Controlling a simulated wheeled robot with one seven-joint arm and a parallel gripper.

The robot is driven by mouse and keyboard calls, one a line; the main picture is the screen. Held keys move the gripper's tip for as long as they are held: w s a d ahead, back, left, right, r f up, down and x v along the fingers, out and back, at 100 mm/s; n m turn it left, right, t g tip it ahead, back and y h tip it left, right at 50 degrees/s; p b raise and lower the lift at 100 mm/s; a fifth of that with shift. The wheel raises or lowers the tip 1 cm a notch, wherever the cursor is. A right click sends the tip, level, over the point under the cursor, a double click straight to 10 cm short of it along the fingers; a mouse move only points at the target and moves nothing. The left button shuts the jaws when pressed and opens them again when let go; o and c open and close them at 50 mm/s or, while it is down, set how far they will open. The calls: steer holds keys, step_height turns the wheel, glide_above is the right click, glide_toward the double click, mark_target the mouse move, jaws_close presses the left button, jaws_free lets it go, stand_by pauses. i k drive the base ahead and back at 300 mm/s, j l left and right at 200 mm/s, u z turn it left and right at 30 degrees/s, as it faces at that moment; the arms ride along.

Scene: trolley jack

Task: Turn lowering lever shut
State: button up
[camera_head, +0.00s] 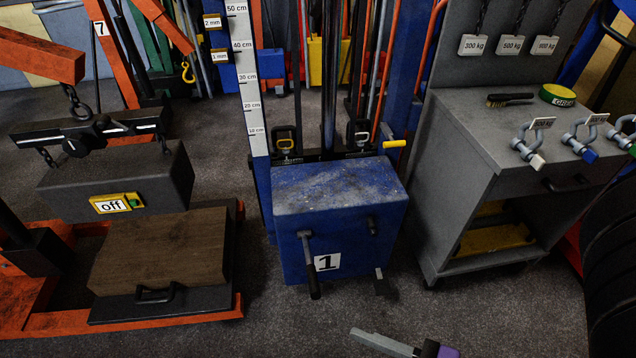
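A blue box-shaped unit (340,210) with a worn top and a "1" label stands in the middle of the floor. A lever with a grey shaft and black grip (310,265) hangs down on its front left, slightly tilted. A short dark knob (372,225) sticks out at the upper right of the front, and a dark pedal (380,283) sits low at the right. No label shows which is the lowering lever. A pale grey bar with dark and purple parts at the bottom edge looks like my gripper (385,343); it is cut off and apart from the unit.
A grey cabinet (460,170) with shackles (535,140) stands at the right. At the left, a dark block marked "off" (112,204) hangs above a wooden block (160,250) on an orange frame. A height scale (243,75) rises behind the unit. The front floor is clear.

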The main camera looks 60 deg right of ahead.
mark_target(370, 220)
steer(key=k+l+z, duration=0.1)
steer(key=z, duration=1.15)
